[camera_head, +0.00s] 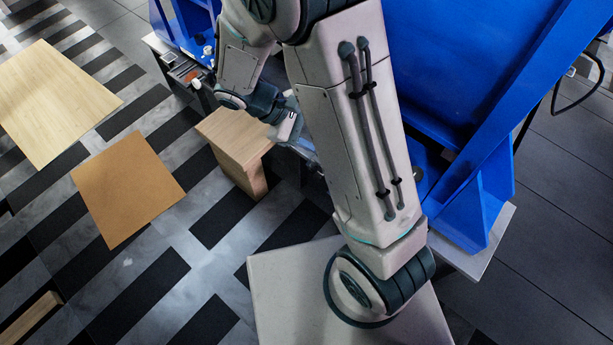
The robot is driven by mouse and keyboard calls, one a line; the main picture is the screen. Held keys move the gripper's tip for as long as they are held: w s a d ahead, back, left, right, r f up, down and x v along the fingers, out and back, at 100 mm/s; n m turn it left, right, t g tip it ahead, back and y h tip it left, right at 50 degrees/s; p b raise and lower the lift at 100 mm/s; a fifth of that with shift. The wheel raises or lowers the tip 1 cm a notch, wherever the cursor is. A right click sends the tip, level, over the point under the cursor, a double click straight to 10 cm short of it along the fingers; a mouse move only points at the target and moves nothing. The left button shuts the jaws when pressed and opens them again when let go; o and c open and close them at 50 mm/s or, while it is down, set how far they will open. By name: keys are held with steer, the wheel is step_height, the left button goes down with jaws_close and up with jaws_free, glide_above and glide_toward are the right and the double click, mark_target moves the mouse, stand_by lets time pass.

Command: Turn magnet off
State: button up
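I cannot make out a magnet or its switch for certain. A large blue machine (460,60) fills the upper right, and a blue frame part (180,22) shows at the top left. A small control-like unit with an orange-red spot (190,76) sits at the front edge below that part. My gripper (290,128) hangs near the machine's front edge, just right of a wooden block. Its fingers are too small and hidden to tell whether they are open or shut. My arm covers the middle of the machine.
A wooden block or stool (236,137) stands beside my gripper. A pale wooden panel (50,98) and a brown panel (126,188) are at the left. A black cable (573,106) hangs at the right. Patterned floor shows at the lower left.

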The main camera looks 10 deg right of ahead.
steer(key=w+a+f+n+t+h+b, duration=0.2)
steer(key=f+n+h+b, duration=0.15)
steer(key=f, duration=0.65)
steer(key=w+a+f+n+t+h+b, duration=0.2)
steer(key=a+f+n+b, duration=0.15)
steer(key=f, duration=0.65)
steer(key=n+t+b, duration=0.8)
steer(key=n+t, duration=0.1)
steer(key=n, duration=0.1)
glide_toward(312, 172)
steer(key=b+x, duration=0.2)
steer(key=x, duration=0.6)
steer(key=shift+a, duration=0.1)
steer(key=c, duration=1)
